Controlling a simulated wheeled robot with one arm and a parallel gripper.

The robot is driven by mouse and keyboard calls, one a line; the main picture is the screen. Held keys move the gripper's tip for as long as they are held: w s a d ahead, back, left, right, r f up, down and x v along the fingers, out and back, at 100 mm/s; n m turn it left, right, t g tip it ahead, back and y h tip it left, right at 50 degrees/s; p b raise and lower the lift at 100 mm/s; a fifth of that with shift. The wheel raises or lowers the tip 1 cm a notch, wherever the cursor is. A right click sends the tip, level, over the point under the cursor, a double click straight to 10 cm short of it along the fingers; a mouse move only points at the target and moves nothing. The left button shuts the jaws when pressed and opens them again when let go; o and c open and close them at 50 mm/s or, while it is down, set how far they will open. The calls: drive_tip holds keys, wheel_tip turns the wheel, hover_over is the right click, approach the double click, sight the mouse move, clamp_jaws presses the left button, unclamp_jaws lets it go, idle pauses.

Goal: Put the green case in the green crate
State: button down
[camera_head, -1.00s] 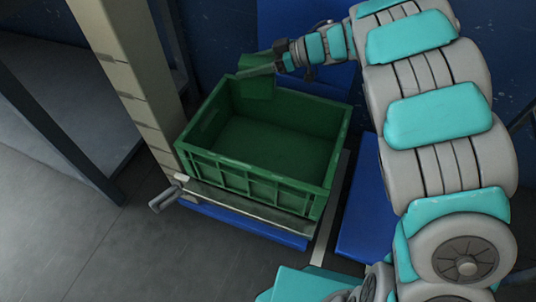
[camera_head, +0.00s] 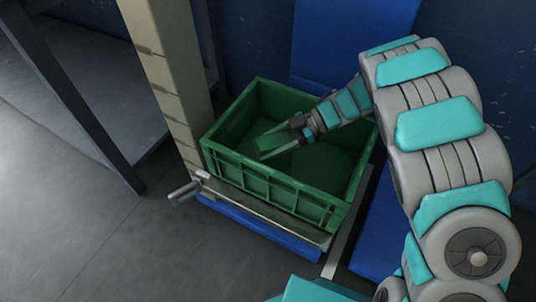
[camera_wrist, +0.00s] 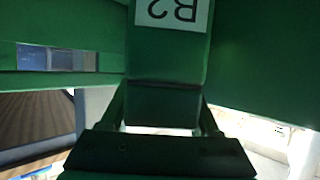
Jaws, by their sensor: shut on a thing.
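The green case (camera_head: 272,137) is held inside the walls of the green crate (camera_head: 268,188), toward its left half. My gripper (camera_head: 286,141) reaches in over the crate's back right side and is shut on the case. In the wrist view the case (camera_wrist: 168,62) shows a white label with upside-down lettering between the gripper's fingers (camera_wrist: 162,112). Green crate walls (camera_wrist: 55,82) surround it there. I cannot tell whether the case touches the crate floor.
The crate sits on a ledge with a metal front edge and a handle (camera_head: 185,192) at its left. A beige column (camera_head: 165,75) stands close to the crate's left. A blue panel (camera_head: 345,45) rises behind. Grey floor (camera_head: 80,240) is open at the left.

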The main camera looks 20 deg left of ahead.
drive_tip(key=shift+f, duration=1.8)
drive_tip(key=shift+f, duration=0.15)
drive_tip(key=shift+c, duration=0.6)
unclamp_jaws()
drive_tip(key=shift+w+d+r, duration=0.15)
drive_tip(key=shift+r, duration=0.1)
drive_tip(key=v, duration=0.7)
